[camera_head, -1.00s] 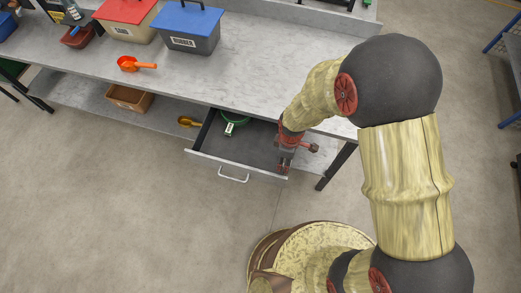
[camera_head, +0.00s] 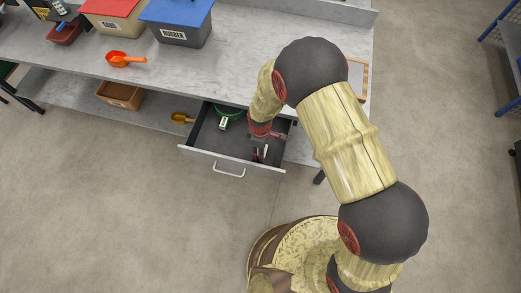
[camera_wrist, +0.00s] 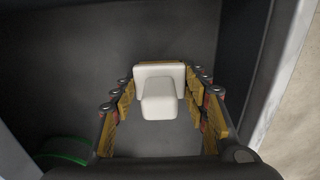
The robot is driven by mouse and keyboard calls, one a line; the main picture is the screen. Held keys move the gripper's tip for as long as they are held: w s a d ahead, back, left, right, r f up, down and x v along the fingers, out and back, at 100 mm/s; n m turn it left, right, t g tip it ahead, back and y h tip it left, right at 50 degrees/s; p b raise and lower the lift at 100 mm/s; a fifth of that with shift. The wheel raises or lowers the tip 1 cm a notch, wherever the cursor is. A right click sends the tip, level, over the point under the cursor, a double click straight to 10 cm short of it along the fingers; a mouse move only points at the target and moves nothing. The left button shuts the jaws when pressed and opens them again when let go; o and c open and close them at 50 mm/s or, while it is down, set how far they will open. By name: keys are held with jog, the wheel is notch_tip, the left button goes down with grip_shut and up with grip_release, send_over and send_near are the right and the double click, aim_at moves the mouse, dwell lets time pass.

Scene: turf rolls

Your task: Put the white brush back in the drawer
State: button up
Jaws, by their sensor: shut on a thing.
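The white brush (camera_wrist: 160,97) is between the fingers of my gripper in the wrist view, with its pale block-like end facing the camera. My gripper (camera_wrist: 160,105) is shut on it. In the head view my gripper (camera_head: 260,152) points down into the right part of the open drawer (camera_head: 200,150). The wrist view shows the dark drawer floor (camera_wrist: 60,60) beneath and the drawer walls around. I cannot tell whether the brush touches the floor.
A green round thing (camera_head: 232,110) and a small white-and-green item (camera_head: 223,124) lie at the drawer's left back. A wooden box (camera_head: 120,95) and yellow scoop (camera_head: 181,118) sit on the lower shelf.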

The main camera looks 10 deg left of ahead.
jog(key=o, duration=1.2)
jog(key=shift+f, duration=0.15)
notch_tip(320, 180, up, 12)
jog(key=p, duration=0.2)
jog(key=shift+r+p, duration=0.2)
jog(key=shift+p, duration=0.2)
